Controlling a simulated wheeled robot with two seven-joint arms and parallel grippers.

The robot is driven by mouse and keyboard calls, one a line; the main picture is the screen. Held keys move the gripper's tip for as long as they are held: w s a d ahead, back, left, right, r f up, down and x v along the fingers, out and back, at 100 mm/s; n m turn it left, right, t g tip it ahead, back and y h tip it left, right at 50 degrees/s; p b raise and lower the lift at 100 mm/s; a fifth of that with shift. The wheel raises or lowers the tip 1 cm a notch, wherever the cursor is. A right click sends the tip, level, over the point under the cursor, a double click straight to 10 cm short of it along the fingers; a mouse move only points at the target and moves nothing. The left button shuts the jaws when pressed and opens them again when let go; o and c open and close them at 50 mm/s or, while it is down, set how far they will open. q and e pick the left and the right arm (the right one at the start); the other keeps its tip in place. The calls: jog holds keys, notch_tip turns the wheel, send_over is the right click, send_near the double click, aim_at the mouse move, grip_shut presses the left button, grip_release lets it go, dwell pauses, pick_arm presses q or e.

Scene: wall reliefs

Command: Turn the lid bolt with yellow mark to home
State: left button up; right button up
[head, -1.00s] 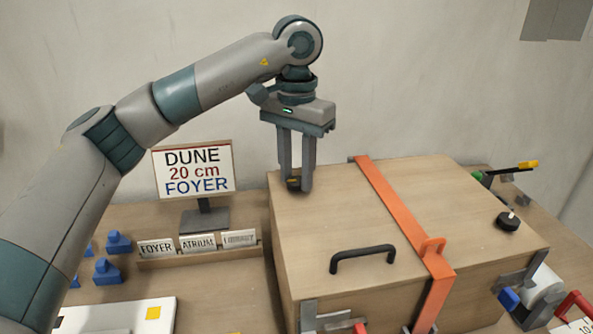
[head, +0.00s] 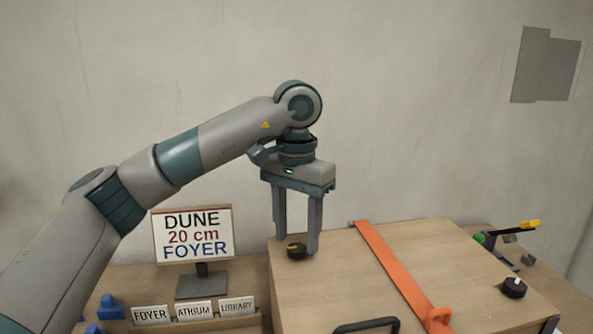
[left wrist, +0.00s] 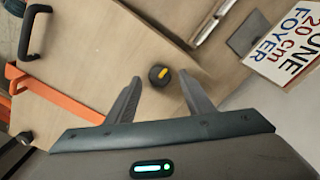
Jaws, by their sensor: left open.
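The lid bolt with the yellow mark is a small black round knob (head: 296,251) on the left part of the wooden crate lid (head: 350,270). In the left wrist view the knob (left wrist: 157,79) shows a yellow bar on top, slanting. My left gripper (head: 298,244) points straight down over it, open, with one finger on each side. In the left wrist view the knob lies between the two fingertips (left wrist: 160,78), with gaps on both sides. Whether the fingertips touch the lid I cannot tell. My right gripper is not in view.
An orange strap (head: 390,265) crosses the lid, right of my gripper. A black handle (head: 367,326) is at the front, and another black knob (head: 514,288) is at the right. A sign (head: 193,236) and labelled cards (head: 194,311) stand left of the crate.

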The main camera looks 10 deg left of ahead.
pick_arm(q)
notch_tip(320, 180, up, 6)
jog(key=shift+r, duration=0.1)
notch_tip(320, 180, up, 10)
jog(key=p, duration=0.2)
send_over(297, 246)
jog(key=shift+s, duration=0.1)
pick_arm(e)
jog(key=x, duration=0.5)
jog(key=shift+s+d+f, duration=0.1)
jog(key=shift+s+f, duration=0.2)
